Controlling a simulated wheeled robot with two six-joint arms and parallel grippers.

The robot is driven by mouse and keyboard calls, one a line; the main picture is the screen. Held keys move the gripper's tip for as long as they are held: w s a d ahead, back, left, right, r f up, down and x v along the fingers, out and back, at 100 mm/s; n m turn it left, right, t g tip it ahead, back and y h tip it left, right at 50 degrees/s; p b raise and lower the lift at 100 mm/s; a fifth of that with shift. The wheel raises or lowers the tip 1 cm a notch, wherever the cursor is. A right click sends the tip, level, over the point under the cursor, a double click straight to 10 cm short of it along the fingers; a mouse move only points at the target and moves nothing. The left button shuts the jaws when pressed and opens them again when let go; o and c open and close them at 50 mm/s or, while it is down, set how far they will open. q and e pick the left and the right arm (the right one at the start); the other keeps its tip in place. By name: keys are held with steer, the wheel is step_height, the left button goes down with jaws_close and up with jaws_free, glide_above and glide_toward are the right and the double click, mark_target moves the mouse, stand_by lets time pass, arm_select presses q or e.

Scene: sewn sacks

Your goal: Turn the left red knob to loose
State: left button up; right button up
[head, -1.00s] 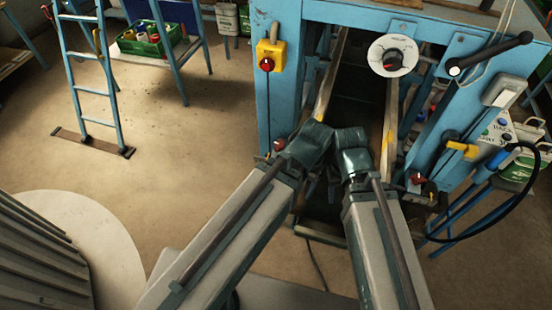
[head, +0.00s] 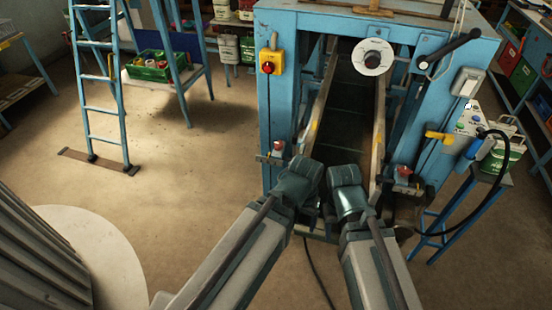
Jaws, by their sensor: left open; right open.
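The left red knob (head: 278,146) sits low on the left blue post of the machine, on a small bracket. A right red knob (head: 403,172) sits low on the right post. My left gripper (head: 312,208) is below and to the right of the left knob, apart from it. My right gripper (head: 333,211) is close beside it, in front of the machine's chute. Both are open and empty as far as I see; my wrists hide most of the fingers. The way the left knob is turned is too small to tell.
A yellow box with a red button (head: 267,67) is on the left post above the knob. A round white dial (head: 372,58) and a black-handled crank (head: 455,48) are on the frame. A blue ladder (head: 100,85) stands left. The floor between is clear.

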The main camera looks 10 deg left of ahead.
arm_select(q)
steer(key=w+d+f+n+t+h+b, duration=0.1)
steer(key=w+f+n+t+h+b, duration=0.3)
steer(key=w+n+b, duration=0.4)
steer(key=w+d+f+n+t+h+b, duration=0.1)
steer(key=w+f+n+t+h+b, duration=0.3)
steer(key=w+n+b, duration=0.5)
steer(key=w+a+n+t+y+b, duration=0.2)
steer(key=a+n+b, duration=0.4)
steer(key=a+n, duration=0.3)
steer(key=w+a+n+t+y+b, duration=0.3)
steer(key=a+n+t+b, duration=0.4)
steer(key=a+n, duration=0.3)
steer(key=shift+w+a+f+n+t+y, duration=0.15)
steer(key=shift+f+n+t+y, duration=0.15)
steer(key=shift+f+n+y, duration=0.15)
steer(key=shift+w+r, duration=0.1)
steer(key=shift+w, duration=0.05)
